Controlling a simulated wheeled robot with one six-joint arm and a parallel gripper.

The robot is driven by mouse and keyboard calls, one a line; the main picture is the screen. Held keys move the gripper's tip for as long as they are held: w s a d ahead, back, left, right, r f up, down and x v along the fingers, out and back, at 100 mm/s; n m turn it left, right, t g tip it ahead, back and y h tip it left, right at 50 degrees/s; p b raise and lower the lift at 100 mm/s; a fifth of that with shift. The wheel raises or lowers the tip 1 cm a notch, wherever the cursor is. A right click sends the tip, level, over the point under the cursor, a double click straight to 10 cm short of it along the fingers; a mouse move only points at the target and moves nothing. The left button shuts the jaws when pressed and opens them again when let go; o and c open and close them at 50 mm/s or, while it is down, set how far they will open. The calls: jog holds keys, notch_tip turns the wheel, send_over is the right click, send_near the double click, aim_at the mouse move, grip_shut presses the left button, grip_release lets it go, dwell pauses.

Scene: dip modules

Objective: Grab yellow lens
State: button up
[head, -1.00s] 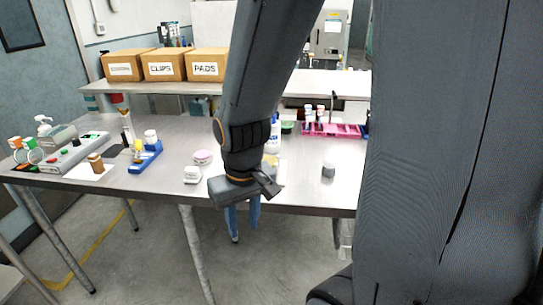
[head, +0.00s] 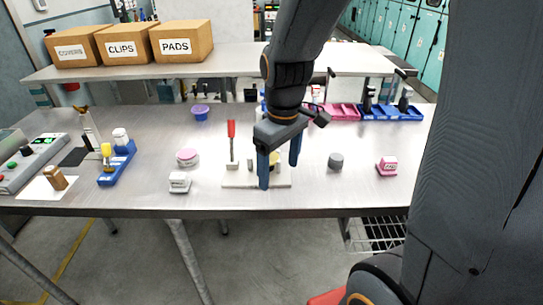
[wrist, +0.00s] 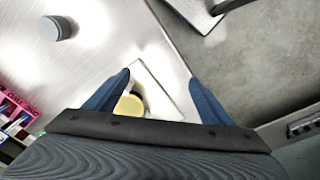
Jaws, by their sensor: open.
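My gripper (head: 279,170) is open, its two blue fingers pointing down over a white board (head: 236,183) near the table's front edge. In the wrist view my gripper (wrist: 163,90) shows a round yellow lens (wrist: 128,105) between its fingers, nearer the left one and partly hidden by the gripper body. In the head view a small pale yellow piece (head: 273,159) shows between the fingers, mostly hidden. I cannot tell whether either finger touches the lens.
A grey cylinder (head: 336,161) and a pink block (head: 387,166) stand to the right. A blue holder (head: 117,164) is farther left.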

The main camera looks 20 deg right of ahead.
jog(key=shift+w+d+r+n+g, duration=0.15)
jog(key=shift+w+r+n, duration=0.2)
jog(key=shift+w+n, duration=1.6)
jog(key=shift+w+a+r+n+g, duration=0.1)
jog(key=shift+w+r+n+g, duration=0.2)
jog(key=shift+w+n, duration=1.6)
jog(key=shift+w+d+r+n+g, duration=0.1)
jog(key=shift+w+r+n, duration=0.3)
jog(key=shift+w+n, duration=1.5)
jog(key=shift+n, duration=0.35)
jog(key=shift+d+f+p, duration=0.15)
jog(key=shift+f+p, duration=0.9)
jog(key=shift+f, duration=1.4)
jog(key=c, duration=1.1)
